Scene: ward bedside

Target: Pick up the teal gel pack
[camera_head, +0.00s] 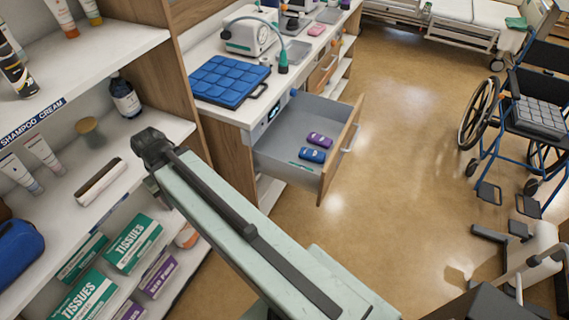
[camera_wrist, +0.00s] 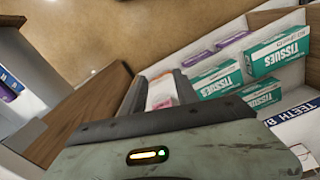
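A thin teal strip (camera_head: 304,166) shows in the open drawer (camera_head: 276,158) in the head view, near its front. I cannot tell whether it is the teal gel pack or a label. A blue pack (camera_head: 312,155) and a purple pack (camera_head: 319,140) lie beside it. My gripper (camera_wrist: 158,76) shows in the wrist view with its two dark fingers apart. It points toward the shelves, away from the drawer. A white item with a pink patch (camera_wrist: 161,92) shows between the fingers, seemingly beyond them and not gripped.
Shelves with green tissue boxes (camera_head: 134,243), tubes and bottles stand at left. A blue padded cushion (camera_head: 229,80) lies on the counter beside the drawer. A wheelchair (camera_head: 515,120) stands at right. The floor (camera_head: 390,150) between drawer and wheelchair is clear.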

